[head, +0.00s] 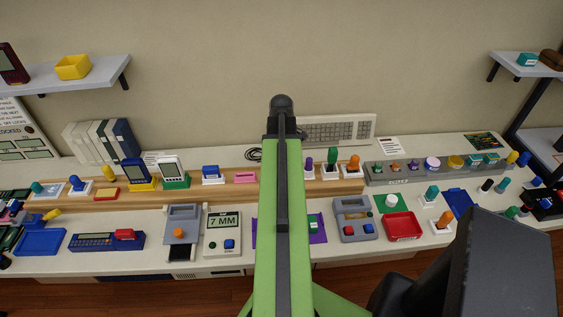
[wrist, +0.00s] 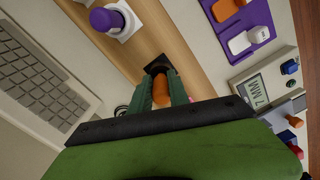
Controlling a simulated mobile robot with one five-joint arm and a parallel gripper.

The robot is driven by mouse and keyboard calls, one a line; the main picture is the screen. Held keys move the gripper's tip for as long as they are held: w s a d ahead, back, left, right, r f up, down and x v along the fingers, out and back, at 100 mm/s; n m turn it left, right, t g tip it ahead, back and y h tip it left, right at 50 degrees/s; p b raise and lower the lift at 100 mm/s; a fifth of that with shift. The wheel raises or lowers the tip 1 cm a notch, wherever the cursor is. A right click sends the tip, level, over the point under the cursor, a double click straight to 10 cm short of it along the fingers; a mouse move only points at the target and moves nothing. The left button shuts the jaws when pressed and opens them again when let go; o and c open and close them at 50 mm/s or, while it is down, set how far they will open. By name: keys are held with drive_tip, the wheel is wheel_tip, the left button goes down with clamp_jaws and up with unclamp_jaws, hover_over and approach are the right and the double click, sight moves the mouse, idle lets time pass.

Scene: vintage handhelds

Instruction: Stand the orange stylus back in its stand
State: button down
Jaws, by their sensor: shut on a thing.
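In the wrist view, my gripper (wrist: 160,75) has its two green fingers shut on an orange stylus (wrist: 161,92). The fingertips and the stylus's far end are over a small dark square piece (wrist: 155,61) on the wooden shelf, possibly the stand. I cannot tell whether the stylus end is inside it, touching it or just above it. In the head view my own arm covers the gripper, the stylus and this spot.
A purple-topped piece in a white holder (wrist: 122,25) stands beside the gripper on the wooden strip (wrist: 190,55). A keyboard (wrist: 45,80) lies on one side. The 7 MM device (head: 222,233) and a purple mat (wrist: 255,15) lie on the other.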

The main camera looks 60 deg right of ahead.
drive_tip(key=shift+f+b, duration=0.65)
drive_tip(key=shift+f, duration=0.1)
drive_tip(key=c, duration=1.2)
unclamp_jaws()
drive_tip(key=shift+o, duration=0.2)
drive_tip(key=shift+r, duration=0.1)
wheel_tip(320, 180, up, 17)
drive_tip(key=p, duration=1.7)
drive_tip(key=shift+r, duration=0.15)
